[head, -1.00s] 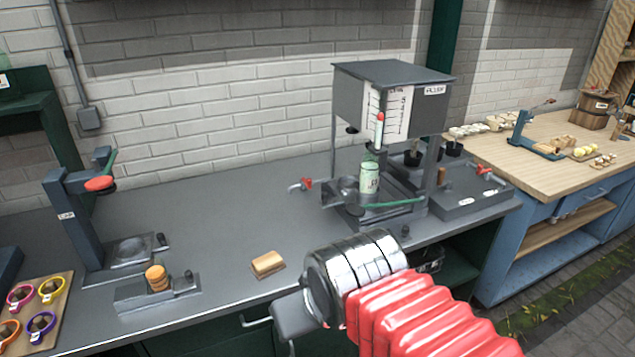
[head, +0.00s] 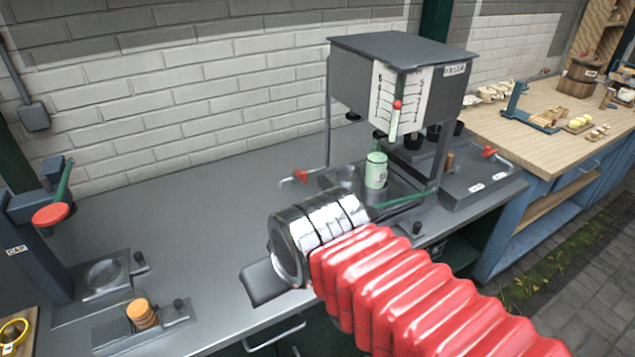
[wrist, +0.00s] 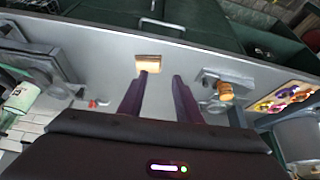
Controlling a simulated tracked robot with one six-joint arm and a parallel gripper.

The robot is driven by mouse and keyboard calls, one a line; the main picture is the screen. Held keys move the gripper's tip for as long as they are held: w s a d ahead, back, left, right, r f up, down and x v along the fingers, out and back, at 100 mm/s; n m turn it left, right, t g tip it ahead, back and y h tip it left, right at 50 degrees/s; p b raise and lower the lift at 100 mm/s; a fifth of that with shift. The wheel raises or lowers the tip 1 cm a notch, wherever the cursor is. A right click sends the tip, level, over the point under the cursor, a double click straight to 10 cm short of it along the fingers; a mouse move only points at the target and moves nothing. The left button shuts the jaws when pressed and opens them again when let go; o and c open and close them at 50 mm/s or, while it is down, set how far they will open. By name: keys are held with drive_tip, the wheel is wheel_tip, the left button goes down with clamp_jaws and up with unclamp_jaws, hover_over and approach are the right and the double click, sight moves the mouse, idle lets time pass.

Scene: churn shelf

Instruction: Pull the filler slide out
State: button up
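The filler (head: 445,100) is a grey box on posts with a scale on its front. A green bottle (head: 376,170) stands upright under it on the filler's base, where the slide (head: 402,203) appears to be. A dark knob (head: 416,230) shows at the base's front edge. The bottle also shows at the left in the wrist view (wrist: 20,97). My gripper (wrist: 163,77) is open and empty, its two dark purple fingers apart above the counter, to one side of the filler. In the head view my wrist and red sleeve cover the counter in front of the filler.
A small tan block (wrist: 148,64) lies just beyond my left fingertip in the wrist view. A press with a red-topped lever (head: 50,215) and a holder with an orange-brown stack (head: 141,313) stand left. The middle counter is clear.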

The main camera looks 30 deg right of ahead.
drive_tip(key=shift+o, duration=0.5)
drive_tip(key=shift+w, duration=0.15)
wheel_tip(320, 180, up, 4)
drive_tip(key=m+g+h, duration=0.3)
drive_tip(key=m, duration=0.7)
hover_over(325, 190)
drive_tip(key=s+a, duration=0.4)
drive_tip(key=shift+a, duration=0.2)
drive_tip(key=shift+f, duration=0.1)
drive_tip(key=x, duration=1.3)
drive_tip(key=shift+w+d+f, duration=0.2)
drive_tip(key=shift+w+d, duration=0.05)
drive_tip(key=shift+d, duration=0.05)
clamp_jaws()
